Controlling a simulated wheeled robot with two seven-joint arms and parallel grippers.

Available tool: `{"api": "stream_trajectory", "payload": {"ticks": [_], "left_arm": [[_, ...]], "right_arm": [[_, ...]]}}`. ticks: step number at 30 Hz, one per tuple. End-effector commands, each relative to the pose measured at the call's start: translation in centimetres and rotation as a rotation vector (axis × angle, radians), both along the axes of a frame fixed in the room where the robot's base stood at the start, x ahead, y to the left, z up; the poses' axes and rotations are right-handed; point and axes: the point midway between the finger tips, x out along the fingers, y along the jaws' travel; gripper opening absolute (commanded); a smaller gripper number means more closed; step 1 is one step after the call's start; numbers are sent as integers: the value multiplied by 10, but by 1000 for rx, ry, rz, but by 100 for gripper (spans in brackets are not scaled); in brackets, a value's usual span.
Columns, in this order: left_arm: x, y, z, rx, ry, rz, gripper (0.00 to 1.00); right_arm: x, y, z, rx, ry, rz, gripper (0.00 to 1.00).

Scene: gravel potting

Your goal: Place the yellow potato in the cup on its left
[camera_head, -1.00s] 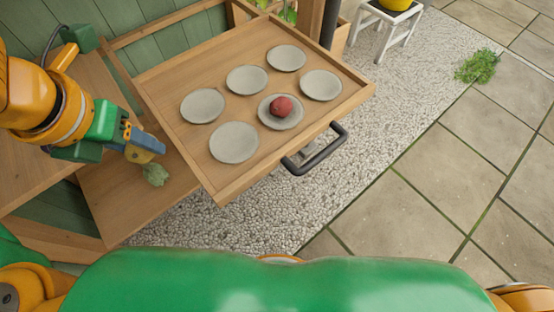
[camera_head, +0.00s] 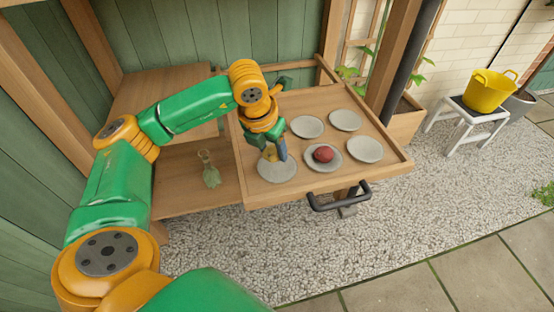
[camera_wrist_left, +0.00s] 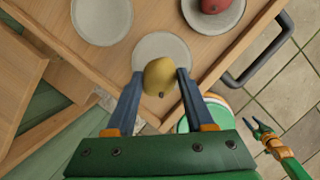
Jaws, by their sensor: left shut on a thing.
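The yellow potato (camera_wrist_left: 160,76) is gripped between the two fingers of my left gripper (camera_wrist_left: 158,84). In the head view my left gripper (camera_head: 274,154) points down over the near-left grey saucer (camera_head: 277,173), with the potato (camera_head: 268,154) partly hidden by the fingers. In the left wrist view the potato overlaps this saucer (camera_wrist_left: 150,47); I cannot tell whether they touch. A red potato (camera_head: 323,154) lies on the saucer to the right. My right gripper (camera_wrist_left: 258,124) shows small in the left wrist view, fingers apart and empty.
The saucers stand on a wooden tray (camera_head: 240,178) with a raised rim and a black front handle (camera_head: 340,201). A yellow bucket (camera_head: 487,92) stands on a white stool (camera_head: 462,121).

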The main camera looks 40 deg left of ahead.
Motion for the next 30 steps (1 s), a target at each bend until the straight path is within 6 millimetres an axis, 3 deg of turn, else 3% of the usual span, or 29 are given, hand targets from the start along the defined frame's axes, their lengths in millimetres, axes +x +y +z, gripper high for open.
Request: {"api": "stream_trajectory", "payload": {"ticks": [4, 9, 20, 21, 22, 30], "left_arm": [[14, -1, -19, 0, 1, 1, 0], [13, 0, -46, 1, 0, 1, 0], [13, -1, -50, 0, -2, 2, 0], [13, -1, -49, -1, -1, 1, 61], [13, -1, -48, -1, -1, 1, 66], [13, -1, -47, -1, -1, 2, 66]], "right_arm": [[1, -1, -3, -1, -3, -1, 52], [4, -2, -6, -3, -8, -2, 52], [5, -3, -10, -4, -10, -4, 52], [5, -3, -9, -4, -11, -4, 52], [5, -4, -8, -5, -11, -4, 52], [6, -5, -7, -8, -12, -5, 52]]}}
